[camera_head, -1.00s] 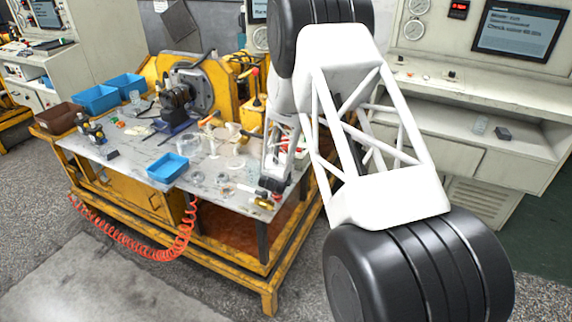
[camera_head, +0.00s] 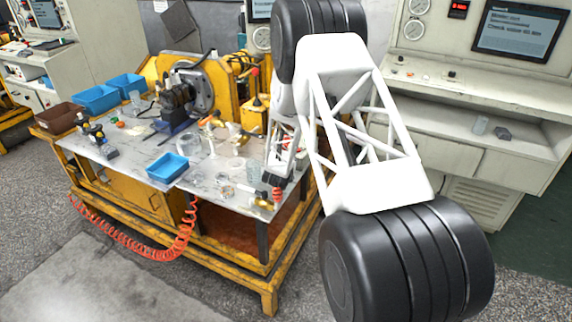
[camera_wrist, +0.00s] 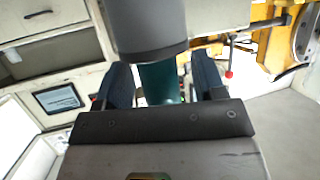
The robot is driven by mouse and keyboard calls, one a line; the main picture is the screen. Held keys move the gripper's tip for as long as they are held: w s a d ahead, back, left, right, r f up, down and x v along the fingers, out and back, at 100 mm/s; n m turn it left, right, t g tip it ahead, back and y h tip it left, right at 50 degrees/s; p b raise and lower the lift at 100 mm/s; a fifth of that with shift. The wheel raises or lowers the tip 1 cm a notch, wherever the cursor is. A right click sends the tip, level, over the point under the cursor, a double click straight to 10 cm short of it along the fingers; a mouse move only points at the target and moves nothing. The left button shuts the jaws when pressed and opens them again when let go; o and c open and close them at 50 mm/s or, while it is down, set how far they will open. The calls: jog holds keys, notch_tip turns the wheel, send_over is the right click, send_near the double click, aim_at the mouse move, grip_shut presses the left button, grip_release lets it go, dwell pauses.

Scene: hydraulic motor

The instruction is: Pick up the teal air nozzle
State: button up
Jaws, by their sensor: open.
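A teal part (camera_wrist: 160,82), which looks like the air nozzle, shows in the wrist view between the two dark fingers of my gripper (camera_wrist: 163,83). The fingers stand apart on either side of it; I cannot tell whether they touch it. A thick dark grey cylinder (camera_wrist: 146,28) covers its upper end in that view. In the head view my gripper (camera_head: 276,180) is low over the right end of the workbench, partly hidden by my arm, and I cannot make out the teal nozzle there.
The workbench (camera_head: 215,200) carries a blue tray (camera_head: 168,167), clear round parts (camera_head: 226,190) and a small brass-coloured fitting (camera_head: 263,203) near the right edge. A motor on a yellow stand (camera_head: 190,90) is at the back. A grey console (camera_head: 470,100) stands to the right.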

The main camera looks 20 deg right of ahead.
jog(key=c, duration=1.1)
jog(key=shift+o, duration=0.2)
jog(key=shift+r, duration=0.15)
jog(key=shift+r, duration=4.85)
jog(key=a+r+n+t+y, duration=0.1)
jog(key=a+r+n+y, duration=0.1)
jog(key=a, duration=1.1)
jog(key=s+a+r+n+y, duration=0.1)
jog(key=a+n+y, duration=0.3)
jog(key=a, duration=0.9)
jog(key=shift+r+t+y, duration=0.4)
jog(key=shift+r, duration=0.1)
jog(key=shift+s, duration=0.1)
